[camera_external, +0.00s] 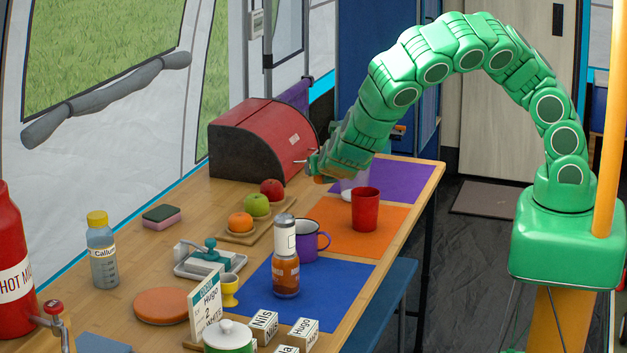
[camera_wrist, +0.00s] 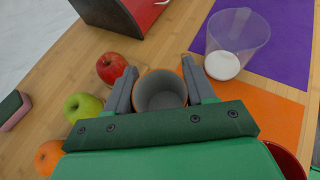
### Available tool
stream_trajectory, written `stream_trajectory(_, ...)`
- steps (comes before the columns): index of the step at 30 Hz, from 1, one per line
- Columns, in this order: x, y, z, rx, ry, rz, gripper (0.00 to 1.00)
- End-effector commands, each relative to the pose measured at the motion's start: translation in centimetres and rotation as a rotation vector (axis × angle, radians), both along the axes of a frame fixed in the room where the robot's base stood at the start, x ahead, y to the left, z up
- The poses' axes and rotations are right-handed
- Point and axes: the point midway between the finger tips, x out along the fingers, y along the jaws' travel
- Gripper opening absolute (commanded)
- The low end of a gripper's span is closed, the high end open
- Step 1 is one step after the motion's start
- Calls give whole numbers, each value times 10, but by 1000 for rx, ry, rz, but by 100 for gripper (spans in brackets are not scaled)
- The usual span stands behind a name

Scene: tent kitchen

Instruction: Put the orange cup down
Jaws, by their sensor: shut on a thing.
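The orange cup (camera_wrist: 160,92) is between the two fingers of my gripper (camera_wrist: 160,85) in the wrist view. I look down into its grey inside, and only a little orange shows at its edge. In the external view my gripper (camera_external: 330,168) is over the table's far part, in front of the red bread bin, and the cup is mostly hidden there. My gripper is shut on the cup. I cannot tell how far the cup's base is from the table.
A red cup (camera_external: 365,210) stands on the orange mat (camera_external: 390,228). The bread bin (camera_external: 262,140) and a board with apples and an orange (camera_external: 237,236) are close by. Bare wood (camera_wrist: 165,45) lies beyond my fingers.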

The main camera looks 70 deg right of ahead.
Motion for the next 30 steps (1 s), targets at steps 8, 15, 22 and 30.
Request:
stream_trajectory(8, 0, -1, -31, -1, 4, -1, 25)
stream_trajectory(15, 0, -1, -54, 0, 1, -2, 25)
stream_trajectory(22, 1, -1, -61, 0, 0, -1, 25)
stream_trajectory(30, 0, -1, -85, 1, 1, -1, 25)
